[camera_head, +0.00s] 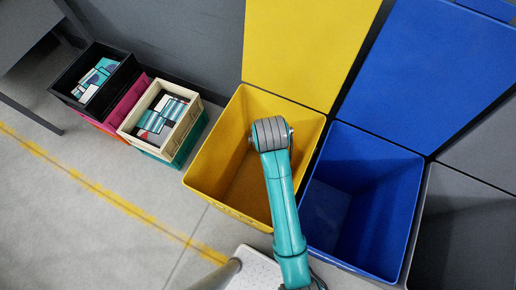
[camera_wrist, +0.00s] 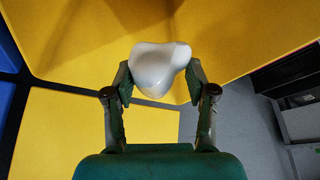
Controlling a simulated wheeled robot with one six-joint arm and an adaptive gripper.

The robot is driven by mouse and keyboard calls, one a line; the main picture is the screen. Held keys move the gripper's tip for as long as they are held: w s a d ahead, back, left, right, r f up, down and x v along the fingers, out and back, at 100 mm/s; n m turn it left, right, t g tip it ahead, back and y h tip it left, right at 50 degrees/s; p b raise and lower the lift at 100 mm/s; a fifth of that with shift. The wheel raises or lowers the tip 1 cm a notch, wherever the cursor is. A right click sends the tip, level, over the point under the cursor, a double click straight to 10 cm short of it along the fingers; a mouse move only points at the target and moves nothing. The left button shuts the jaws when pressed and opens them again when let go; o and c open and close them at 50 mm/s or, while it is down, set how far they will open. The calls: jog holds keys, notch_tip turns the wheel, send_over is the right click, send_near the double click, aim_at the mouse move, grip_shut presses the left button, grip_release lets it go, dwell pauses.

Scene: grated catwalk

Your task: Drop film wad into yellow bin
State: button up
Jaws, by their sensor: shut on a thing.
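The white, rounded film wad (camera_wrist: 158,68) sits between the fingertips of my gripper (camera_wrist: 160,82) in the wrist view, with a finger touching each side. My gripper is shut on it. In the head view, my arm reaches over the open yellow bin (camera_head: 212,150), and its wrist end hides the gripper and the wad. The bin's lid (camera_head: 305,45) is raised behind it. In the wrist view, the yellow bin's inside (camera_wrist: 85,40) shows behind the wad. How high the wad is above the bin floor cannot be told.
An open blue bin (camera_head: 400,195) with a raised blue lid (camera_head: 430,75) adjoins on the right, with a grey bin (camera_head: 470,235) beyond. At left stand a cream crate (camera_head: 128,128) and a black crate (camera_head: 125,75) holding flat printed items. The floor in front-left is clear.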

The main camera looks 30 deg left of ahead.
jog(key=shift+f, duration=2.15)
jog(key=o, duration=0.9)
jog(key=v, duration=1.2)
